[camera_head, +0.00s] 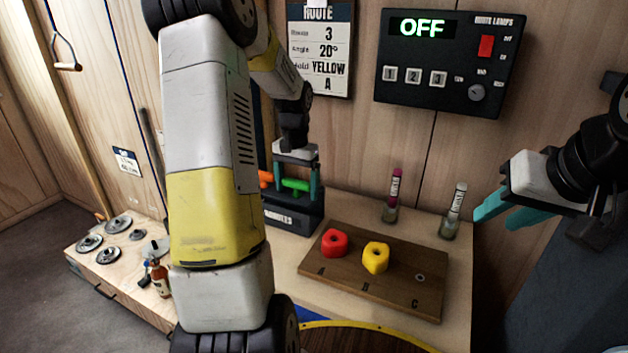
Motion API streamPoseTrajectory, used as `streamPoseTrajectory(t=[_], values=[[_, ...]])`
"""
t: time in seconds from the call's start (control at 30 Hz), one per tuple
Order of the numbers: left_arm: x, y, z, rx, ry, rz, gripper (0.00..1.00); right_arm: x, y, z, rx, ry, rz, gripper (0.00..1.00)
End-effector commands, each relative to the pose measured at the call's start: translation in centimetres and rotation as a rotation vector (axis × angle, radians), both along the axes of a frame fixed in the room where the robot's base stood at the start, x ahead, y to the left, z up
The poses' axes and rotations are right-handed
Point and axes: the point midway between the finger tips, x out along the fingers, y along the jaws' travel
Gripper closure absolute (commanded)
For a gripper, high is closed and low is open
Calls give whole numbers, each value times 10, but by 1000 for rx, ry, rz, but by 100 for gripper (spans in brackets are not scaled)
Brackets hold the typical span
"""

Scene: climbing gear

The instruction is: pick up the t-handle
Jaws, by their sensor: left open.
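A green T-handle (295,184) stands in a black holder (300,218) at the back of the bench. An orange handle (265,179) stands to its left, partly hidden behind my arm. My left gripper (296,186) points down with its teal fingers apart, one on each side of the green handle. I cannot tell whether the fingers touch it. My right gripper (499,217) hangs in the air at the right, away from the handles. Its teal fingers are seen at an angle and nothing shows between them.
A wooden board (400,291) marked A, B, C bears a red hold (335,242) and a yellow hold (375,257). Two vials, one pink-topped (394,190) and one white-topped (456,205), stand behind it. A control box (445,60) reading OFF hangs on the wall.

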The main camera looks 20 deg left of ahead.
Motion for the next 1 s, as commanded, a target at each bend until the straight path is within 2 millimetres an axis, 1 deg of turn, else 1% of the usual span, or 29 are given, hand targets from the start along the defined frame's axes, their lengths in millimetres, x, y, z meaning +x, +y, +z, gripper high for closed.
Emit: streamPoseTrajectory(t=[0.03, 0.1, 0.17, 0.2, 0.27, 0.3, 0.33, 0.57, 0.73, 0.87, 1.0], values=[[0, 0, 0, 0, 0, 0, 15, 0, 0, 0, 0, 0, 0, 64], [0, 0, 0, 0, 0, 0, 28, 0, 0, 0, 0, 0, 0, 64], [0, 0, 0, 0, 0, 1, 40, 0, 0, 0, 0, 0, 0, 64], [0, 0, 0, 0, 0, 1, 48, 0, 0, 0, 0, 0, 0, 64], [0, 0, 0, 0, 0, 1, 60, 0, 0, 0, 0, 0, 0, 64], [0, 0, 0, 0, 0, 1, 68, 0, 0, 0, 0, 0, 0, 64], [0, 0, 0, 0, 0, 1, 72, 0, 0, 0, 0, 0, 0, 64], [0, 0, 1, 0, 0, 1, 72, 0, 0, 0, 0, 0, 0, 64], [0, 0, 9, 1, -2, 1, 72, 0, 0, 0, 0, 0, 0, 64], [1, 0, 25, 0, -4, 2, 72, 0, 0, 0, 0, 0, 0, 64], [1, 1, 50, 1, -4, 1, 72, 0, 0, 0, 0, 0, 0, 64]])
